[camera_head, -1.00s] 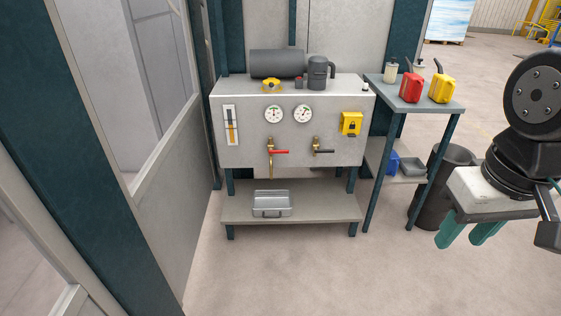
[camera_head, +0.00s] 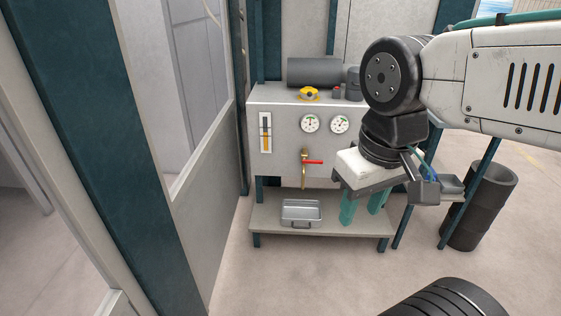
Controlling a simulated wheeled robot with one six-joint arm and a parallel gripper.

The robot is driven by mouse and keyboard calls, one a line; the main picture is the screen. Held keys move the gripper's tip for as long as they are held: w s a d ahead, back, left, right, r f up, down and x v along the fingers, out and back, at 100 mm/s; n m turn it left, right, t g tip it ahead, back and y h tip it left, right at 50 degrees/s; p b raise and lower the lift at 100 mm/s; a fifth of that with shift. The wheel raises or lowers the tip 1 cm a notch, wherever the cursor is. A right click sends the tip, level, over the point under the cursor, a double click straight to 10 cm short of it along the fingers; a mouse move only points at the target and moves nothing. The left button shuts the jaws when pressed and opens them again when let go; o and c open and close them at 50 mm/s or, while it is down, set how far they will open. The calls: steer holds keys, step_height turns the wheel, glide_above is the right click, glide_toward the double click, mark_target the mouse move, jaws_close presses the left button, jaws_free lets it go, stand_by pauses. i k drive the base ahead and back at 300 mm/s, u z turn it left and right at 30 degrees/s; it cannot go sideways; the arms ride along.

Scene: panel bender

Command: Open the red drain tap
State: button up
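The red drain tap (camera_head: 313,162) sits on the front face of the grey tank unit (camera_head: 285,150). Its red handle points level to the right from a brass body, and its brass spout points down. A metal tray (camera_head: 301,212) rests on the lower shelf under the spout. My gripper (camera_head: 362,211) points down to the right of and below the tap. Its two teal fingers are apart with nothing between them. It is not touching the tap handle in this view. The black-handled tap is hidden behind my arm.
Two round gauges (camera_head: 310,123), a level glass (camera_head: 265,132) and a yellow cap (camera_head: 308,94) are on the unit. A dark bin (camera_head: 482,200) stands right. My arm hides most of the side table.

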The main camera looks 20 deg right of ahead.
mark_target(304, 160)
steer(key=u, duration=0.2)
steer(key=i, duration=0.75)
steer(key=z, duration=0.65)
steer(key=i, duration=0.5)
steer(key=z, duration=0.45)
